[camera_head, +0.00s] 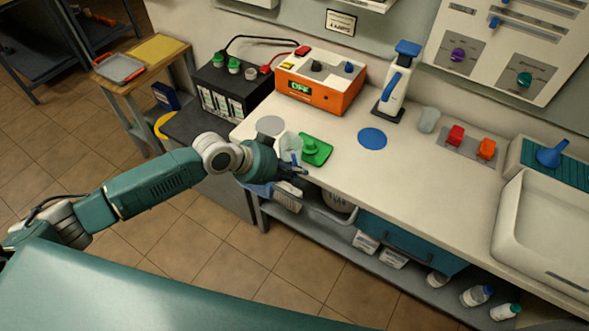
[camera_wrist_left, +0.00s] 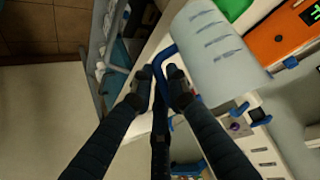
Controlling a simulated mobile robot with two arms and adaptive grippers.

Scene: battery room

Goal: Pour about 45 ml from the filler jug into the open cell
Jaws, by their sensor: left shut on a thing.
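The filler jug (camera_head: 291,143) is translucent pale grey with a blue handle. It is above the near edge of the bench, beside a green tray (camera_head: 318,158). My left gripper (camera_head: 293,171) is shut on the jug's handle. In the left wrist view the gripper (camera_wrist_left: 164,92) closes on the blue handle, and the jug's body (camera_wrist_left: 212,48) shows marking lines. The liquid inside cannot be made out. My right gripper is not in view.
An orange charger (camera_head: 340,82) reading OFF stands right of the battery, joined by cables. A white dispenser with a blue top (camera_head: 394,92), a blue disc (camera_head: 372,138), a clear cup (camera_head: 429,120) and a sink (camera_head: 540,235) lie further right. The bench centre is clear.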

